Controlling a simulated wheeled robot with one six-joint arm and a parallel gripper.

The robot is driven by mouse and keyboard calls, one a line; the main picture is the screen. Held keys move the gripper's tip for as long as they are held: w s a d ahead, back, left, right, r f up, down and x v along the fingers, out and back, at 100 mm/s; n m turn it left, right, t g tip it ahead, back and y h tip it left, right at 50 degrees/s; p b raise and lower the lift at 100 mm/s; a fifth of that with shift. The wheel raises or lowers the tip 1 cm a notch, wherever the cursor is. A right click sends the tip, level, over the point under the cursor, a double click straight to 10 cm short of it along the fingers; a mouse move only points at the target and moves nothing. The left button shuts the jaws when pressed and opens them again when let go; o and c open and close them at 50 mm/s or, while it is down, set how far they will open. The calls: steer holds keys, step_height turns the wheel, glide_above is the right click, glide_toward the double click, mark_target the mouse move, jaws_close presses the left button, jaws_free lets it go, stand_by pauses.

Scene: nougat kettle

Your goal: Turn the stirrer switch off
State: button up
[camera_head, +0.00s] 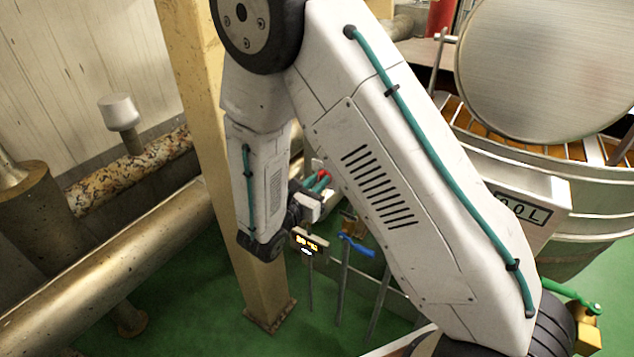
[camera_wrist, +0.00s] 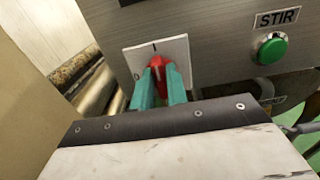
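The stirrer switch is a red knob (camera_wrist: 157,65) on a white square plate (camera_wrist: 178,48) with a short dark mark at its top edge, in the wrist view. My gripper (camera_wrist: 161,80) has its two teal fingers on either side of the knob, and the red fills the gap between them. The fingers hide the knob's lower part and sides. In the head view, the knob (camera_head: 325,174) is a small red spot by my gripper (camera_head: 318,183), partly hidden by my arm.
A green button (camera_wrist: 272,48) under a STIR label (camera_wrist: 277,18) sits right of the switch on the grey panel (camera_wrist: 215,60). A beige post (camera_head: 190,80) stands left of my forearm. Pipes (camera_head: 100,270) run at the left; a large metal kettle (camera_head: 585,225) stands at the right.

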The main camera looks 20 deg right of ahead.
jaws_close()
steer(key=shift+n, duration=0.4)
steer(key=n, duration=0.3)
steer(key=shift+n, duration=0.3)
steer(key=shift+w+a+f+n, duration=0.1)
steer(key=shift+f+n, duration=0.05)
steer(key=shift+n, duration=3.25)
steer(key=shift+w+a+f+n, duration=0.1)
steer(key=shift+f+n, duration=0.05)
steer(key=shift+n, duration=3.25)
